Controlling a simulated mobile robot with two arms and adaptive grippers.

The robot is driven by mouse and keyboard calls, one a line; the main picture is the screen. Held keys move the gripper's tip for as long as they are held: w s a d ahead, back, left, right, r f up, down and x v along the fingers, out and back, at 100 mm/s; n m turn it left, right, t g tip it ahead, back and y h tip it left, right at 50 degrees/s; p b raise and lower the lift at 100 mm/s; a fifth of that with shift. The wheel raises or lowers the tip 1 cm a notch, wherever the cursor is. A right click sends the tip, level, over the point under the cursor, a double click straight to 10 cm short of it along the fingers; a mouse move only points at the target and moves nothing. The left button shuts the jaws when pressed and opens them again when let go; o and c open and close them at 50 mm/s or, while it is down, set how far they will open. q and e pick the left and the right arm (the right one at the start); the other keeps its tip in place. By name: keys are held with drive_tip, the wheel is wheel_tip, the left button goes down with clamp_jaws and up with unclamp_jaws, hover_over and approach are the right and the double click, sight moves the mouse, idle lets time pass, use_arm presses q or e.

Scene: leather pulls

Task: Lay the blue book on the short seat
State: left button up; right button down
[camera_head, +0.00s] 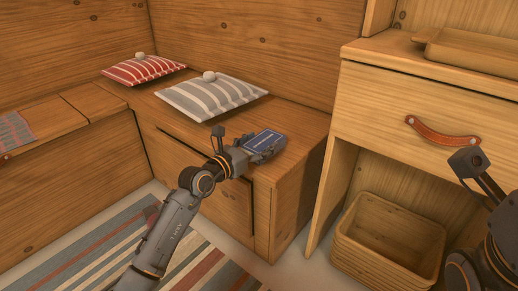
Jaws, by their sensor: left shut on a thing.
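The blue book (262,142) is small, with pale marks on its cover. My left gripper (268,153) is shut on it and holds it over the front right part of the short wooden seat (290,122). The book looks nearly flat. I cannot tell whether it touches the seat top. The gripper's fingers are partly hidden by the book. My right arm shows at the lower right edge, in front of the drawer unit, but its fingers are not in view.
A grey striped cushion (212,97) lies on the short seat behind the book, and a red striped cushion (143,69) lies farther left. A drawer unit with a leather pull (442,133) stands at right, above a wooden bin (388,243). A striped rug (95,262) covers the floor.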

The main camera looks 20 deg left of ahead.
use_arm(q)
drive_tip(key=o, duration=1.3)
drive_tip(key=shift+c, duration=0.2)
